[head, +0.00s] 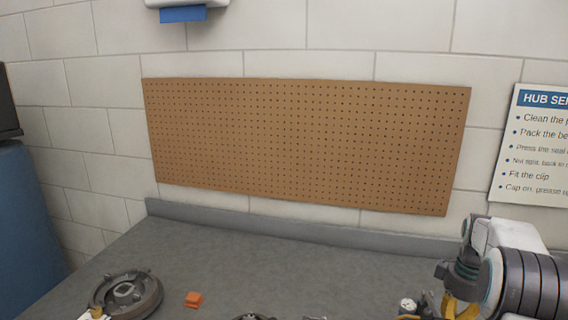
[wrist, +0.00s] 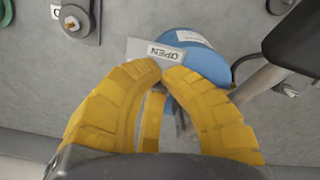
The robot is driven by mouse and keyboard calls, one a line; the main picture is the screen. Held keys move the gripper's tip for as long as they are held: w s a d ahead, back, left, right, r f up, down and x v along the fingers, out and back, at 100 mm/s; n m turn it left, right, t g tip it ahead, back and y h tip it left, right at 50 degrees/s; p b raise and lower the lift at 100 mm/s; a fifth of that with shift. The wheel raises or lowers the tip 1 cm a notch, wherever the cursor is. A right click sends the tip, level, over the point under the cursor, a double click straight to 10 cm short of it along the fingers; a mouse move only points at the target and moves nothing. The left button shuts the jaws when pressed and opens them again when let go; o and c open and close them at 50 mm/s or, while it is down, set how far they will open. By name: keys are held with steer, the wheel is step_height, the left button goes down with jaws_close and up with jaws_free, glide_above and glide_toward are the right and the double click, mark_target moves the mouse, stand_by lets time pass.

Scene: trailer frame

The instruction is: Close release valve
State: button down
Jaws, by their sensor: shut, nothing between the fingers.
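My gripper (wrist: 163,70) has yellow ribbed fingers that curve inward, and their tips meet in the wrist view. Just beyond the tips is a grey plate labelled OPEN (wrist: 155,51), its lettering upside down in this view. It lies against a blue rounded body (wrist: 200,58). A narrow yellow strip (wrist: 151,122) shows between the fingers; I cannot tell whether it is a valve lever or part of my gripper. The release valve's handle is not clearly visible. In the head view only part of my yellow gripper shows at the bottom right.
A small round gauge (head: 408,305) stands beside my gripper. A dark round hub part (head: 125,294) and an orange block (head: 194,299) lie on the grey bench (head: 250,262). A pegboard (head: 300,140) hangs behind. A grey pipe and black hose (wrist: 250,88) pass right of the blue body.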

steer(key=shift+d+f+p, duration=0.1)
steer(key=shift+d+p, duration=0.55)
steer(key=shift+p, duration=0.2)
steer(key=shift+w+d+f+p, duration=0.1)
steer(key=shift+w+d+p, duration=0.3)
steer(key=shift+p, duration=0.3)
steer(key=shift+s+d, duration=0.25)
steer(key=shift+s, duration=0.15)
steer(key=shift+d, duration=0.25)
steer(key=shift+a+r+p, duration=0.15)
steer(key=shift+r+p, duration=0.3)
steer(key=shift+r, duration=0.15)
step_height(320, 180, up, 5)
steer(key=p, duration=0.4)
steer(key=shift+w+r, duration=0.1)
